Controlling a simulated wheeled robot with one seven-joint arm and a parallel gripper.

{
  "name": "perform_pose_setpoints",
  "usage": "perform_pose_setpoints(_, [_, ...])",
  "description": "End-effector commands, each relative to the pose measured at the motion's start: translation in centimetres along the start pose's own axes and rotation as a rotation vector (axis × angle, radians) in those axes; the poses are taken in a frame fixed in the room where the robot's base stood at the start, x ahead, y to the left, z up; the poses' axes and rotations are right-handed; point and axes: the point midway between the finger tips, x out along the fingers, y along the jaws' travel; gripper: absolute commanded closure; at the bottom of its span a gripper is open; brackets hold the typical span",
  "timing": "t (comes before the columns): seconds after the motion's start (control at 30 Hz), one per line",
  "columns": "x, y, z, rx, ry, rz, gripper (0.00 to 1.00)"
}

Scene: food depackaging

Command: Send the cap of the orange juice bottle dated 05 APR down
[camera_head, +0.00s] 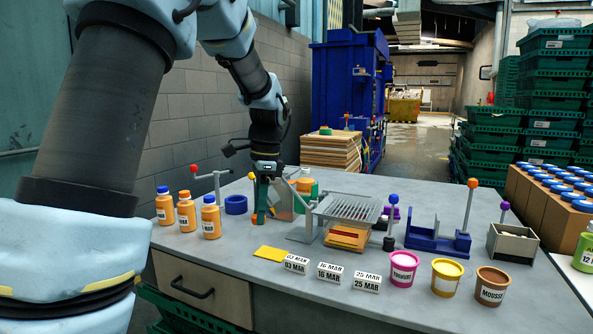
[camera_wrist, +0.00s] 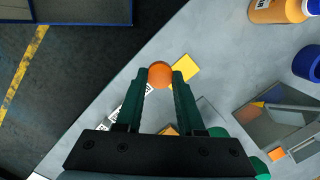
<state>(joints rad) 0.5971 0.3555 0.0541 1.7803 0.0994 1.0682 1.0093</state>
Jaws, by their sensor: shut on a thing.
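One bottle (camera_wrist: 272,10) also shows in the wrist view's top right corner. My gripper (camera_head: 260,220) points down over the table, right of the bottles and apart from them. In the wrist view its green fingers (camera_wrist: 160,80) are shut on a round orange piece (camera_wrist: 160,72); whether it is a cap or a knob I cannot tell.
A blue ring (camera_head: 236,204) lies behind my gripper's left. A slatted rack (camera_head: 348,207) stands close on its right. A yellow card (camera_head: 272,253) and date cards (camera_head: 330,272) lie in front, with yogurt and mousse cups (camera_head: 404,268) farther right.

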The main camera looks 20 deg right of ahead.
Motion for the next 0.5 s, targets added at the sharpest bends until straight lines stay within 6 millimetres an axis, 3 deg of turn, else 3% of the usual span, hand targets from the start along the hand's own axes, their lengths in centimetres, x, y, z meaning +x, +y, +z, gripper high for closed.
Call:
perform_pose_setpoints(0.03, [2.6,0.0,2.1,-0.133,-0.005,0.025,1.0])
perform_pose_setpoints(0.3, [14.8,-0.8,11.3,-0.852,-0.008,0.11,1.0])
perform_pose_setpoints(0.5, [21.6,-1.2,16.4,-1.26,-0.006,0.156,1.0])
